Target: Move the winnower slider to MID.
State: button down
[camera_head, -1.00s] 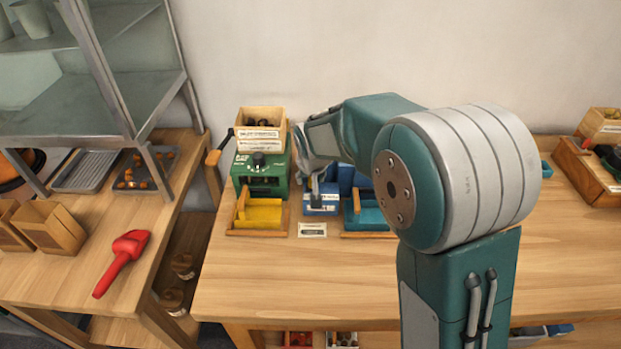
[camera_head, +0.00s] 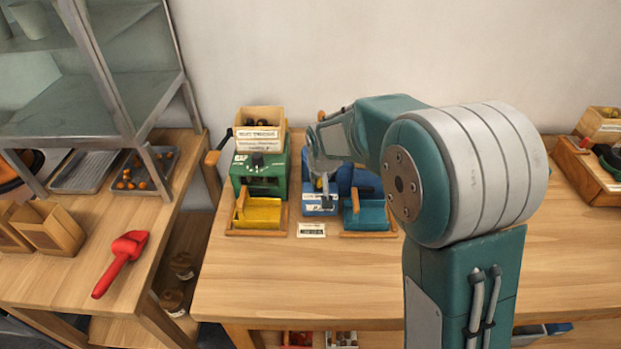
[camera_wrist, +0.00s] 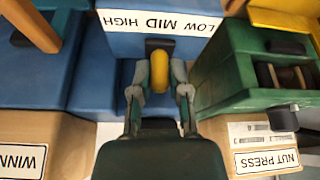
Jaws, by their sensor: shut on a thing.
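The winnower is the blue machine (camera_head: 343,180) on the table, right of the green nut press. My gripper (camera_wrist: 160,83) is at its front, shut on the yellow slider knob (camera_wrist: 178,75). In the upside-down wrist view, the LOW MID HIGH label (camera_wrist: 160,22) is on the blue face above the knob, with LOW at the right. In the head view my gripper (camera_head: 325,192) covers the knob, and my arm hides part of the winnower.
The green nut press (camera_head: 262,180) stands close beside my gripper, with a yellow tray (camera_head: 258,214) before it. A teal tray (camera_head: 368,217) is in front of the winnower. The table's front (camera_head: 290,285) is clear. A red scoop (camera_head: 122,262) lies on the left table.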

jog(key=c, duration=0.6)
grip_release()
jog(key=v, duration=1.1)
jog(key=shift+r, duration=0.35)
jog(key=shift+s, duration=0.15)
